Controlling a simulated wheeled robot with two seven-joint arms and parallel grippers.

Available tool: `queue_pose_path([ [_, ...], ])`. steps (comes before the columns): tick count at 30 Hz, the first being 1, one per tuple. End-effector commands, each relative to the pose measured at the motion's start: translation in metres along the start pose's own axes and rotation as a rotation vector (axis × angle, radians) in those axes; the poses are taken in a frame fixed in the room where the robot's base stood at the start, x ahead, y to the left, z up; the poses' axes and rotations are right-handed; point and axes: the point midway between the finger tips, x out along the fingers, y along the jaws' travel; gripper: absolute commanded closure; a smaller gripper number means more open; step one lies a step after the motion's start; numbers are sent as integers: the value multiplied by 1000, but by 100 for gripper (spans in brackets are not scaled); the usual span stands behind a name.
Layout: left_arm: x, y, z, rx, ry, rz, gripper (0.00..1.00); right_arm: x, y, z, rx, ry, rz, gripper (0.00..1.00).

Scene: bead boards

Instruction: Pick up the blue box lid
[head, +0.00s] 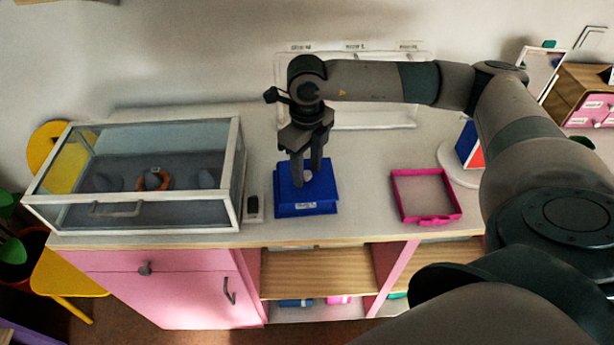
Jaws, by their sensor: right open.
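The blue box lid (323,195) sits on top of a blue box (290,211) with a small white label on its front, on the countertop near the middle. A small pale knob shows on the lid's top. My right gripper (307,180) points straight down over the lid, its two fingers apart on either side of the knob. The fingertips are close to the lid; I cannot tell if they touch it. My left gripper is not in view.
A glass display case (236,170) stands left of the box, with a small dark item (253,208) between them. A pink open tray (398,205) lies to the right. The white counter (362,215) is clear between box and tray.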

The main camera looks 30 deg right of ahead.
Motion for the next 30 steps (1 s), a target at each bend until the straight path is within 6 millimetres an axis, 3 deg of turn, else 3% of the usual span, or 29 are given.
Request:
queue_pose_path([
  [11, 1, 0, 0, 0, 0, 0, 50, 0, 0, 0, 0, 0, 0, 59],
  [12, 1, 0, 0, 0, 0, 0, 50, 0, 0, 0, 0, 0, 0, 62],
  [17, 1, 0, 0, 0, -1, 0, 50, 0, 0, 0, 0, 0, 0, 100],
  [30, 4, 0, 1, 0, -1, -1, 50, -4, 0, 1, 0, -2, 0, 100],
])
